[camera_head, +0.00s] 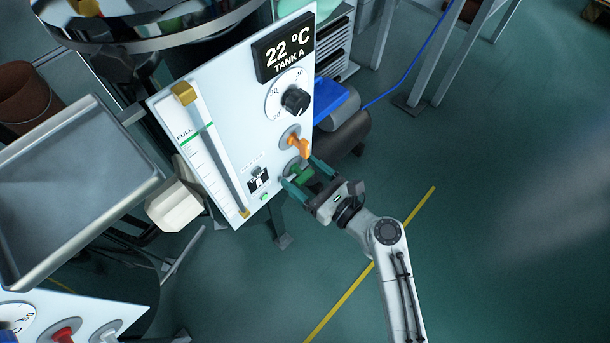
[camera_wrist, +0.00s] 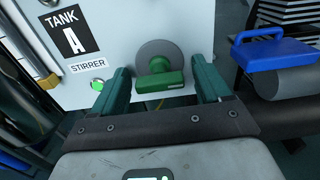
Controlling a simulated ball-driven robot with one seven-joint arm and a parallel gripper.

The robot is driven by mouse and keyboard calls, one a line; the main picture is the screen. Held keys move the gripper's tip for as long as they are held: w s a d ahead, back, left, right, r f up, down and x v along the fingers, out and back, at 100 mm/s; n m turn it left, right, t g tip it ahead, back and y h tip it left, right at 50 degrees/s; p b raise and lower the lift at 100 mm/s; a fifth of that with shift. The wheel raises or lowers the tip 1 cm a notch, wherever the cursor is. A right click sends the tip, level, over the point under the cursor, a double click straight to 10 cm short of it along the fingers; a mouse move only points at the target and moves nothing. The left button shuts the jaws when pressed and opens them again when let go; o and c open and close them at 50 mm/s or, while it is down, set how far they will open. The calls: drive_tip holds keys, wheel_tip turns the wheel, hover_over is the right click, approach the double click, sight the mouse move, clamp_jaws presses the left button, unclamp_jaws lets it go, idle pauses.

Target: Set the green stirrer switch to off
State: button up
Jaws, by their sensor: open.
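The green stirrer switch (camera_head: 301,174) is on the lower right of the white tank A panel (camera_head: 232,118). In the wrist view the switch (camera_wrist: 158,81) has a wide green handle, lying roughly level, in front of a round grey plate (camera_wrist: 160,52). My gripper (camera_head: 303,171) is open at the panel, with one finger on each side of the switch. In the wrist view my gripper (camera_wrist: 161,68) shows gaps between both fingers and the handle. A lit green lamp (camera_wrist: 97,84) sits beside the STIRRER label (camera_wrist: 88,65). No off marking is readable.
An orange switch (camera_head: 300,144) sits just above the green one, close to a finger. A black dial (camera_head: 295,100) and a temperature display (camera_head: 285,48) are higher up. A gauge (camera_head: 210,150) runs along the left. A metal tray (camera_head: 150,180) stands left; open floor lies right.

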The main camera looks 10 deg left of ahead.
drive_tip(key=shift+c, duration=0.3)
drive_tip(key=c, duration=1)
drive_tip(key=shift+n, duration=0.4)
drive_tip(key=n, duration=0.3)
drive_tip(key=shift+n+b, duration=0.4)
drive_tip(key=n+b, duration=0.1)
drive_tip(key=n, duration=0.3)
drive_tip(key=shift+f+n, duration=0.1)
drive_tip(key=shift+n, duration=0.2)
drive_tip(key=n+b, duration=0.2)
drive_tip(key=n, duration=0.2)
drive_tip(key=n+b, duration=0.2)
drive_tip(key=n, duration=0.2)
drive_tip(key=shift+n+b, duration=0.3)
